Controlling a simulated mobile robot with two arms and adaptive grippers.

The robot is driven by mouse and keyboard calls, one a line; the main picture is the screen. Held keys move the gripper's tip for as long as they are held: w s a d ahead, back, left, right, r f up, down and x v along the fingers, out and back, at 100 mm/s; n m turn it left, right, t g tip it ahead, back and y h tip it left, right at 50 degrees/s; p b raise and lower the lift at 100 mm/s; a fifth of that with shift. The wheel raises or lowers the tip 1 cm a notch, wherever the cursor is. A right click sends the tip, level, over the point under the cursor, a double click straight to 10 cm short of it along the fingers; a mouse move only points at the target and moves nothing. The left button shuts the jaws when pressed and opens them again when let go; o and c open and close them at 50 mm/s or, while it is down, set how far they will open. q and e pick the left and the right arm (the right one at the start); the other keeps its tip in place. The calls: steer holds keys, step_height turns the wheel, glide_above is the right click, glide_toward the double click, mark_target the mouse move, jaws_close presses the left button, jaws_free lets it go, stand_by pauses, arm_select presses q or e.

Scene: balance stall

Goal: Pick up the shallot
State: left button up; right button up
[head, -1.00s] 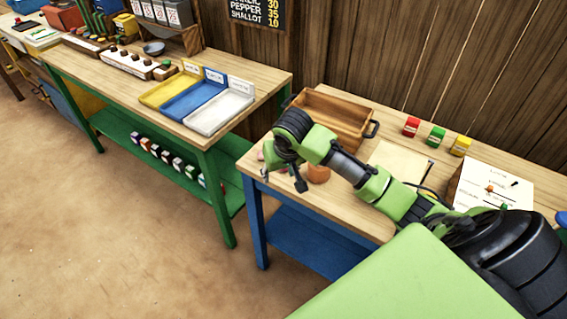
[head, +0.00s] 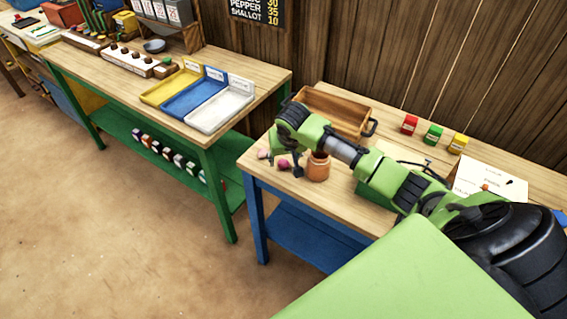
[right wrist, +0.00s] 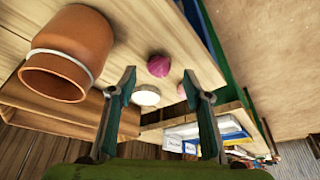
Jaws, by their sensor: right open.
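Two small pink-purple bulbs lie near the left end of the blue-legged table: one at the front, likely the shallot (head: 284,164), and another bulb (head: 263,154) farther left. In the right wrist view a magenta bulb (right wrist: 160,66) shows between and beyond the fingers, and a paler pink one (right wrist: 181,89) is partly hidden by a finger. I cannot tell for sure which is the shallot. My right gripper (head: 285,163) is open and empty, above the bulbs; its fingers also frame the wrist view (right wrist: 159,88). My left gripper is out of view.
A terracotta jar (head: 318,169) stands close beside the right gripper. A wooden tray (head: 335,112) lies behind. A white round thing (right wrist: 146,96) is near the bulbs. Red, green and yellow blocks (head: 433,134) stand along the back. A green-legged table (head: 215,137) is left.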

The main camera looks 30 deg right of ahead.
mark_target(284, 163)
steer(key=shift+p+x, duration=0.35)
steer(key=shift+x, duration=1.6)
steer(key=shift+s+d, duration=0.1)
steer(key=shift+s, duration=0.05)
steer(key=c, duration=0.9)
